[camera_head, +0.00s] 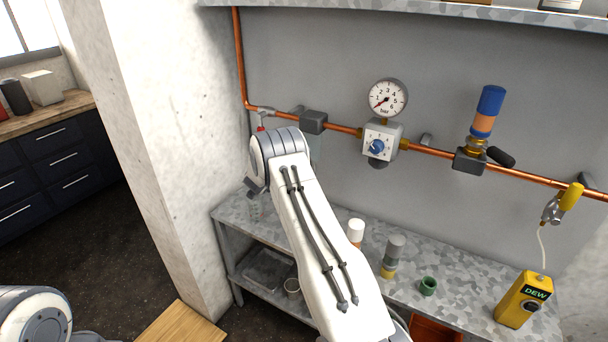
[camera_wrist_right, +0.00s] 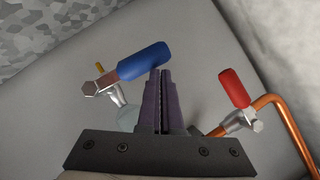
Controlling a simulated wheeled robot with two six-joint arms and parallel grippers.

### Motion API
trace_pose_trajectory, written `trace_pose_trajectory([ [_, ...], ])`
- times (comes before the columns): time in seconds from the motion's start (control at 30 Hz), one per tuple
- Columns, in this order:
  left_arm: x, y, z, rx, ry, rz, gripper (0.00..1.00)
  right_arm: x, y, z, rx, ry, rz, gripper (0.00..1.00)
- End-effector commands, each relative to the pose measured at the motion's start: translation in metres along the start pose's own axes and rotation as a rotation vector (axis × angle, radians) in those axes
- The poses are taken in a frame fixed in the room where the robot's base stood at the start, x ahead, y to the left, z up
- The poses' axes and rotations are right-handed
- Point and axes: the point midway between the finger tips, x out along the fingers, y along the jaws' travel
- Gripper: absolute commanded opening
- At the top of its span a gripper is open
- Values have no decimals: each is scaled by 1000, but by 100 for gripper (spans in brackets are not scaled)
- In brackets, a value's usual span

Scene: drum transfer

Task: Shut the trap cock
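In the right wrist view, a cock with a blue handle (camera_wrist_right: 145,62) and a metal body (camera_wrist_right: 106,86) shows left of my right gripper (camera_wrist_right: 163,72). It seems to be the trap cock, as a clear rounded bowl (camera_wrist_right: 129,118) is beside it. The fingers are together with nothing visible between them. Their tips are beside the blue handle's right end; I cannot tell if they touch. In the head view, my right arm hides this cock and the gripper. Above it, a dark block (camera_head: 313,121) sits on the pipe. My left gripper is out of view.
A red-handled cock (camera_wrist_right: 235,90) is on the copper pipe (camera_wrist_right: 287,128) right of the gripper. Along the wall are a pressure gauge (camera_head: 388,98), a regulator (camera_head: 381,140) and a yellow-handled cock (camera_head: 570,196). Below, a metal bench (camera_head: 455,265) holds small containers and a yellow meter (camera_head: 523,300).

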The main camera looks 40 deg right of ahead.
Motion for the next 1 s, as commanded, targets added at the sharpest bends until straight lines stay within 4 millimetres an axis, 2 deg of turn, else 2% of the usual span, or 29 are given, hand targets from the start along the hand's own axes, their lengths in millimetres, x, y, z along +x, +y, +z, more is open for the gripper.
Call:
trace_pose_trajectory([
  [0.2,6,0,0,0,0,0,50,3,6,0,2,3,2,0],
  [0.77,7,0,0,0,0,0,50,4,8,-1,4,6,5,0],
  [0.87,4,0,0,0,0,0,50,2,6,-3,4,6,4,0],
  [1.0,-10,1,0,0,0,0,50,-8,-5,-14,4,7,4,0],
])
